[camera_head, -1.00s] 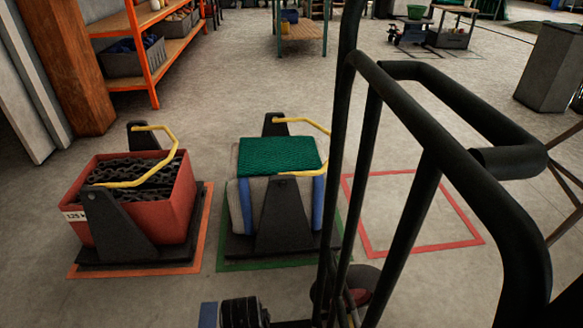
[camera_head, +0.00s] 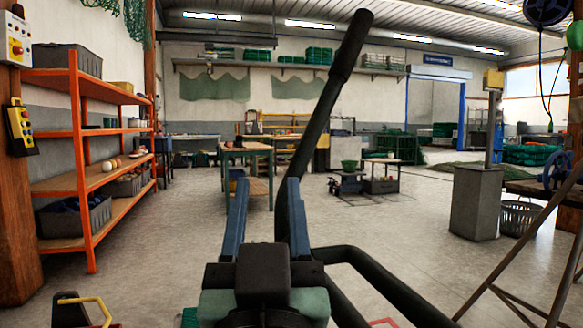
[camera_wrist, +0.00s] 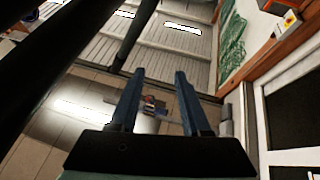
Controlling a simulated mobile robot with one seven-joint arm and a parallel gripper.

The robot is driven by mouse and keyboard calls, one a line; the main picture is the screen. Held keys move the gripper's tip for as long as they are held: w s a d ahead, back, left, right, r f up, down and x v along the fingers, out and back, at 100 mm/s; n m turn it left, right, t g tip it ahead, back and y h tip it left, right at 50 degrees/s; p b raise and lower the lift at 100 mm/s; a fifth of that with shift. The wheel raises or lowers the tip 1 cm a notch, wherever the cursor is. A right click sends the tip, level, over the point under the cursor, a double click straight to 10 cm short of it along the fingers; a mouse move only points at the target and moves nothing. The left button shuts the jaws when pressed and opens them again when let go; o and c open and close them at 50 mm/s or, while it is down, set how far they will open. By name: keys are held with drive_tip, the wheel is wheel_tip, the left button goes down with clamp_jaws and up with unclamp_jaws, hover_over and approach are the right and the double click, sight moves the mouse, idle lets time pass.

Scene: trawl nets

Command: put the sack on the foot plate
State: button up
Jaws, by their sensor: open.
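My gripper (camera_head: 266,190) stands at the lower middle of the head view, its two blue-grey fingers pointing up and spread apart, with nothing between them. The wrist view also shows the open, empty fingers (camera_wrist: 160,78) against the ceiling and walls. The black tubular frame (camera_head: 328,120) of what looks like a hand truck rises just behind and right of my gripper. Its foot plate is out of view, below the picture. I cannot make out a sack in either current view.
A black stand with a yellow bar (camera_head: 97,310) is cut off at the bottom left. An orange shelf rack (camera_head: 83,160) stands at left, and a green-legged table (camera_head: 250,160) farther back. A grey pedestal (camera_head: 476,205) stands at right. The middle floor is mostly clear.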

drive_tip(key=s+d+r+t+h, duration=0.1)
drive_tip(key=s+d+r+t, duration=0.1)
drive_tip(key=s+r, duration=0.5)
drive_tip(key=shift+s+d+r+m+t, duration=0.15)
drive_tip(key=shift+s+r+m+t, duration=0.2)
drive_tip(key=shift+s+t, duration=0.5)
wheel_tip(320, 180, up, 50)
drive_tip(key=p, duration=5)
drive_tip(key=shift+r, duration=0.15)
